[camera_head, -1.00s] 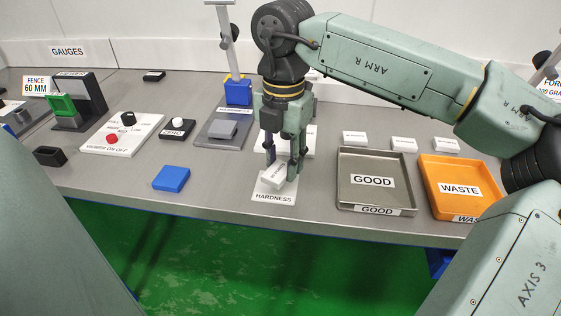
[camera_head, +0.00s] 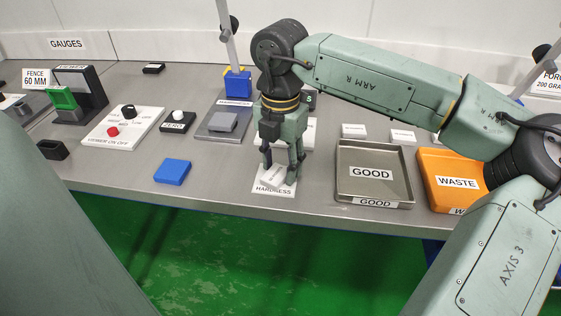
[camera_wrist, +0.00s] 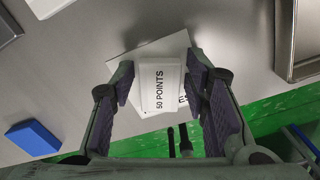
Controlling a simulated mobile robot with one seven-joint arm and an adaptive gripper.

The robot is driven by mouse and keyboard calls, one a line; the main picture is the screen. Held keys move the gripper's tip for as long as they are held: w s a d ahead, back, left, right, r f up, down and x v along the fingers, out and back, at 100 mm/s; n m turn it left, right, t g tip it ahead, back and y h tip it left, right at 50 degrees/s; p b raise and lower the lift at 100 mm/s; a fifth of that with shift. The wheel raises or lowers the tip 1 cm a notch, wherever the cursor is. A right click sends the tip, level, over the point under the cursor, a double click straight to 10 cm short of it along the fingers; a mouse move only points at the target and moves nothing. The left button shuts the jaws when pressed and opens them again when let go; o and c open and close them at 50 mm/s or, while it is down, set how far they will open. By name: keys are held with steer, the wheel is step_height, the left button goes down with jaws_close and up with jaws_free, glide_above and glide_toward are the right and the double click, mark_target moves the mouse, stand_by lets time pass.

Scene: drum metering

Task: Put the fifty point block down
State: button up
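The white fifty point block (camera_wrist: 161,86), marked "50 POINTS", lies on the white HARDNESS card (camera_head: 273,191) near the front edge of the bench. It also shows in the head view (camera_head: 270,181), partly hidden by my fingers. My gripper (camera_head: 280,171) points down over the card with a finger on each side of the block. In the wrist view my gripper (camera_wrist: 162,82) is open, with narrow gaps between the pads and the block's sides.
The grey GOOD tray (camera_head: 373,199) is right of the card, with the orange WASTE tray (camera_head: 455,207) beyond it. A blue block (camera_head: 172,172) lies to the left. Small white blocks (camera_head: 354,131) stand behind the trays. The bench between the blue block and card is clear.

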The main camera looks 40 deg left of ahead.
mark_target(281, 168)
steer(key=shift+o, duration=1)
steer(key=shift+r+p, duration=0.3)
step_height(281, 168, up, 12)
steer(key=b, duration=0.1)
steer(key=shift+b, duration=0.35)
steer(key=shift+f, duration=0.15)
